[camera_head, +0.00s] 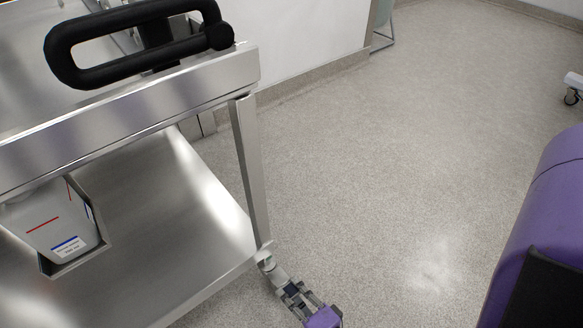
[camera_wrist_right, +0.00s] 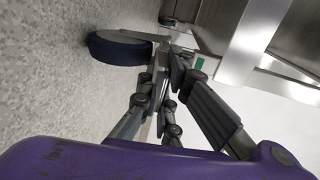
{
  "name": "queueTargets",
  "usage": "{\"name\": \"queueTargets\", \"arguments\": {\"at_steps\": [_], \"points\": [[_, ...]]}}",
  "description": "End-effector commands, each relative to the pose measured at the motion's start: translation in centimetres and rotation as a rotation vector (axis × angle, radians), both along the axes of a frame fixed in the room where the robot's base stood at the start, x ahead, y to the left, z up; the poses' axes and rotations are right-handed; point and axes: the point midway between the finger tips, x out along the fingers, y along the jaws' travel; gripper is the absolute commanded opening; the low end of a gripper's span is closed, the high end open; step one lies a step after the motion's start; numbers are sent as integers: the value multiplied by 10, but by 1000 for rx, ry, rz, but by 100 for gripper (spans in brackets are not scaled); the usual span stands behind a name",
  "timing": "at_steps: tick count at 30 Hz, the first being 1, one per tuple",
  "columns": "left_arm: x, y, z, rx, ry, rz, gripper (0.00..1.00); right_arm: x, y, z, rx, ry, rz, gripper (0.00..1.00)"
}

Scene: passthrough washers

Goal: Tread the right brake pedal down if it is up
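The steel cart's near corner leg (camera_head: 250,170) ends in a caster with a pale fitting (camera_head: 265,258) in the head view. In the right wrist view the caster wheel (camera_wrist_right: 118,50) is dark, with a light grey lever-like part (camera_wrist_right: 142,35) beside it, perhaps the brake pedal. Whether it is up or down I cannot tell. A small green mark (camera_wrist_right: 199,63) shows near the leg. My right gripper (camera_wrist_right: 168,68) looks shut, with its fingertips close to the caster fitting and partly hiding it. In the head view it (camera_head: 282,285) points at the caster. My left gripper is not in view.
The cart has a black handle (camera_head: 130,40) on top and a lower shelf (camera_head: 165,235). A white jug (camera_head: 48,222) stands in a holder at the left. Grey floor (camera_head: 400,180) is free to the right. Another caster (camera_head: 571,97) shows far right.

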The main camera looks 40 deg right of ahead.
Motion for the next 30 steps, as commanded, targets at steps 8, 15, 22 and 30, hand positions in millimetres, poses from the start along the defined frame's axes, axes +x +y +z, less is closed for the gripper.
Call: {"name": "queueTargets", "arguments": {"at_steps": [8,15,22,30], "points": [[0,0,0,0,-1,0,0,1,-2,-8,-1,-127,-2,0],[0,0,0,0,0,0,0,0,-2,-8,5,-179,3,0],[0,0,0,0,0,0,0,-1,-1,-8,6,-183,3,0],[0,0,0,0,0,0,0,-1,-1,-7,6,-184,4,23]]}}
